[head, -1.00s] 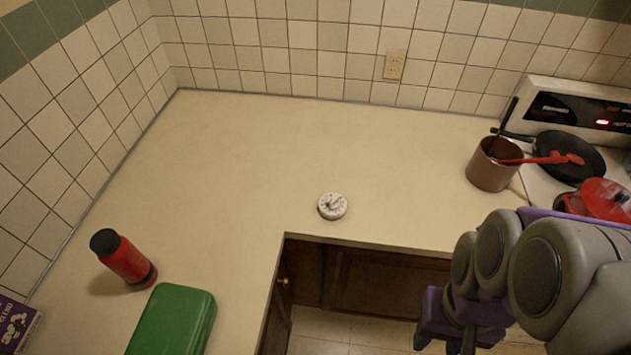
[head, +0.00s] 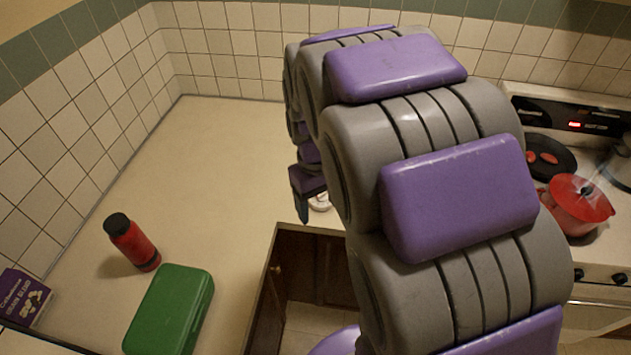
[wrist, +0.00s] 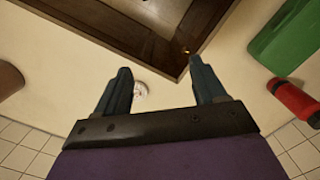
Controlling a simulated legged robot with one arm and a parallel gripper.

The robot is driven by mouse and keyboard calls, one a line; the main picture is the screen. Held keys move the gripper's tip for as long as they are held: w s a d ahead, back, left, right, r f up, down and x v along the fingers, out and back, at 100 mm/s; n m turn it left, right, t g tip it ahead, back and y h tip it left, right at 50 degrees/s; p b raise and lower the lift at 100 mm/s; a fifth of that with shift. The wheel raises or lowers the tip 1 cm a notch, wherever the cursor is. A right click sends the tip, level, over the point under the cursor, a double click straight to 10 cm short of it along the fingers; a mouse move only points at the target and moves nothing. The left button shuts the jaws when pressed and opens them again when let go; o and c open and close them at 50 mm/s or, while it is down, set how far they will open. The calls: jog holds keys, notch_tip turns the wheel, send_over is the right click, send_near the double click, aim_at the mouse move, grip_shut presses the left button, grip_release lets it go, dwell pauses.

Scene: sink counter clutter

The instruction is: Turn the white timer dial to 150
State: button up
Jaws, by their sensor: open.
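The white timer dial (head: 319,202) sits on the counter near its inner front corner. In the head view my arm covers most of it. My gripper (head: 303,208) is just left of it in that view, pointing down. In the wrist view the timer (wrist: 140,91) shows between the two spread fingers, close to one of them. My gripper (wrist: 165,80) is open and empty above the counter. I cannot tell the exact gap between fingers and timer. The timer's markings are too small to read now.
A red bottle (head: 132,243) and a green case (head: 170,310) stand on the left counter, with a purple box (head: 24,296) at the edge. A red pot (head: 577,207) and a black pan (head: 548,157) are on the stove at right. The back left counter is clear.

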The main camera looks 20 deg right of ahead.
jog(key=w+d+f+n+p, duration=0.1)
jog(key=w+d+f, duration=0.1)
jog(key=w+d, duration=0.35)
jog(key=w+d+f+n+t+p, duration=0.1)
jog(key=w+d+f+p, duration=0.1)
jog(key=w, duration=0.7)
jog(key=w+d+f+n+p, duration=0.1)
jog(key=w+d+f, duration=0.25)
jog(key=w, duration=0.35)
jog(key=f, duration=1.6)
jog(key=shift+s+d+f, duration=0.1)
jog(key=shift+s+f, duration=0.1)
jog(key=shift+f, duration=0.15)
jog(key=shift+c, duration=0.2)
jog(key=c, duration=1)
